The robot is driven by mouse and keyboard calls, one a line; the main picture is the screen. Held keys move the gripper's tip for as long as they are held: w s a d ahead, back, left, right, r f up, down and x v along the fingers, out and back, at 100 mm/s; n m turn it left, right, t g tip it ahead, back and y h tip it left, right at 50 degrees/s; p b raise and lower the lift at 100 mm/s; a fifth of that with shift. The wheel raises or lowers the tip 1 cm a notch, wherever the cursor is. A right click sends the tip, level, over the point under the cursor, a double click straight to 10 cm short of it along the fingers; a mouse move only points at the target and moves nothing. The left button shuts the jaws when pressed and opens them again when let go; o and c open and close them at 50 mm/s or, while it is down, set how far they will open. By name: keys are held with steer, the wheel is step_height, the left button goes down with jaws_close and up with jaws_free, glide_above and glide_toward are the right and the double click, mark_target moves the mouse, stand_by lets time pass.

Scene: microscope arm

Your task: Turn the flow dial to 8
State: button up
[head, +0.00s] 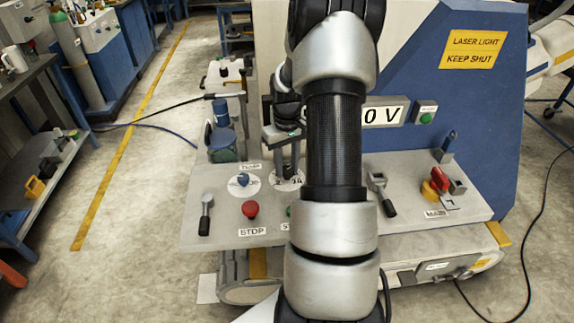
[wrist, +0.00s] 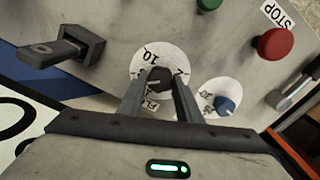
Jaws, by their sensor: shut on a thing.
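The flow dial has a dark knob (wrist: 159,78) on a white round scale (wrist: 150,53) in the wrist view. A "10" shows on the scale's far side; much of the near side and the label, of which "FL" shows, are hidden by my fingers. My gripper (wrist: 158,88) is shut on the knob, one finger on each side. I cannot read the dial's setting. In the head view my gripper (head: 290,172) points down at this dial's scale (head: 280,186), largely hidden by my arm.
A red stop button (head: 250,209) and a lever (head: 206,213) stand left on the panel (head: 222,232). A green button (wrist: 208,4) and a dark-handled latch (wrist: 65,48) are close by in the wrist view.

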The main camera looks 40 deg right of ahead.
mark_target(287, 169)
steer(key=shift+m, duration=0.8)
steer(key=o, duration=1)
steer(key=shift+o, duration=0.2)
step_height(287, 169, up, 18)
steer(key=shift+f, duration=0.25)
